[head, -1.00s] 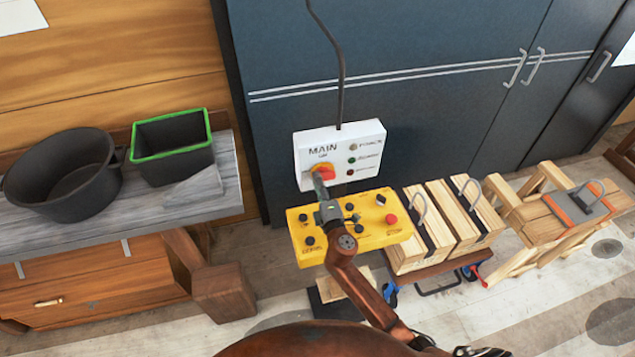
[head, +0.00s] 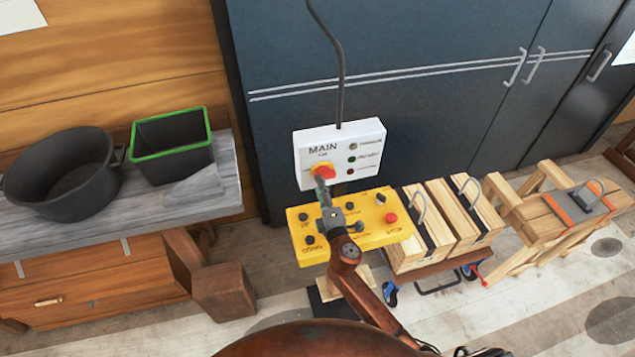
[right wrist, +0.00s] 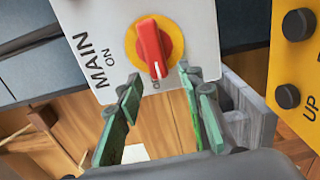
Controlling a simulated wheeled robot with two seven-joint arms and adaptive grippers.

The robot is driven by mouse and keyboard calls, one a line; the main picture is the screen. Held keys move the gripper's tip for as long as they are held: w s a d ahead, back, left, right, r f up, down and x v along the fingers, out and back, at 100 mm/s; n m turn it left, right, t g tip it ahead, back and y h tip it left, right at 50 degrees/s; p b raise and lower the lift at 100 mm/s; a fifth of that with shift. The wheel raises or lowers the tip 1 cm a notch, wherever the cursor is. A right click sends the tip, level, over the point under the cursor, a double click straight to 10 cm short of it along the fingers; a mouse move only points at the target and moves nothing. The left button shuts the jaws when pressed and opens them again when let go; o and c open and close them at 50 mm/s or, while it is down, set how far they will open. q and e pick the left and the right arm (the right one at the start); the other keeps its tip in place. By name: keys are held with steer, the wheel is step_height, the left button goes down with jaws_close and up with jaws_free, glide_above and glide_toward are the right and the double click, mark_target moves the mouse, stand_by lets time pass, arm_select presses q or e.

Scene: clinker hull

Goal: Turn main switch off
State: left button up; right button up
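The main switch is a red knob (right wrist: 152,48) on a yellow disc, set in a white box (head: 370,135) marked MAIN and ON. The knob (head: 325,172) also shows in the head view, partly behind my right gripper (head: 321,186). In the right wrist view the knob's white mark is at its lower end, away from the word ON and near a partly hidden letter. My right gripper (right wrist: 160,78) is open, with its green-padded fingertips apart on either side of the knob's lower end. I cannot tell whether they touch it. My left gripper is not in view.
A yellow control box (head: 375,235) with black knobs and a red button sits just below the white box. Wooden crates (head: 465,215) stand to its right. A bench with a black pot (head: 62,175) and a green-rimmed bin (head: 172,150) is at left. Blue cabinets (head: 430,110) stand behind.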

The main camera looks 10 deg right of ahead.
steer(key=s, duration=0.9)
steer(key=shift+d, duration=0.15)
